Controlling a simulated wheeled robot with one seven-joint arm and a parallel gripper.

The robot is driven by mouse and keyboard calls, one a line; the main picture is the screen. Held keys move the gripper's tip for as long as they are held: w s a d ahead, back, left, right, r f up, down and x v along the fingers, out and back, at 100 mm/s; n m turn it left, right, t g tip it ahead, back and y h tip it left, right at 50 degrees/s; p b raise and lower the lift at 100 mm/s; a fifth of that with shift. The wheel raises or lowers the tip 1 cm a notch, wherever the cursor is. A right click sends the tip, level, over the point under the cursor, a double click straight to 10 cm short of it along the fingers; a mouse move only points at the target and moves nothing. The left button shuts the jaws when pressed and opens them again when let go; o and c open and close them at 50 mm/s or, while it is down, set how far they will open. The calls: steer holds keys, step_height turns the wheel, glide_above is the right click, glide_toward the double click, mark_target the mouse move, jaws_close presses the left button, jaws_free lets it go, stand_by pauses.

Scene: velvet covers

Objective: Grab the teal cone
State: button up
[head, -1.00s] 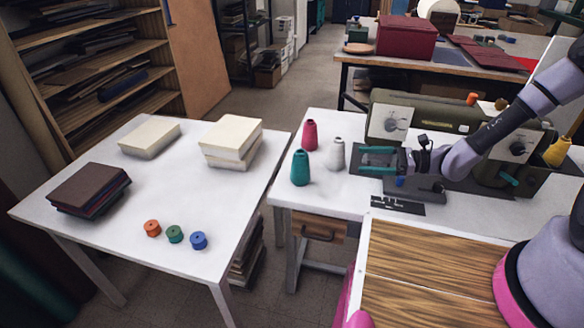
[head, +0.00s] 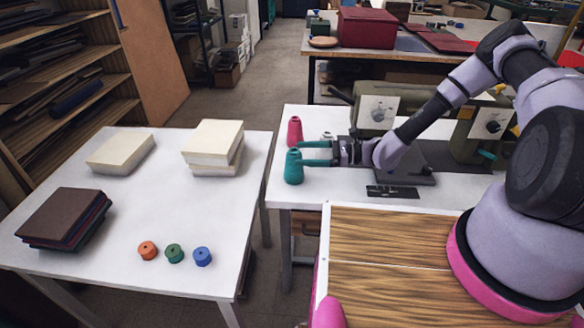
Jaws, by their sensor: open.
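The teal cone (head: 293,168) stands upright near the left edge of the white sewing table (head: 300,188). My gripper (head: 303,154) comes in from the right, its teal fingers pointing left. The fingertips are at the cone's upper part, one on the far side and one on the near side as seen here. The jaws are open, and I cannot tell whether they touch the cone. A pink cone (head: 295,130) stands just behind the teal one.
A green sewing machine (head: 378,108) stands behind my arm. A dark flat piece (head: 392,191) lies near the table's front. The left white table (head: 130,225) holds cream blocks (head: 212,145), dark covers (head: 63,216) and three small spools (head: 174,253). A gap separates the tables.

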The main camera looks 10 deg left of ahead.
steer(key=a, duration=0.6)
steer(key=shift+s+a+f, duration=0.2)
steer(key=shift+s+a, duration=0.05)
steer(key=shift+s, duration=0.1)
steer(key=shift+c, duration=0.3)
jaws_close()
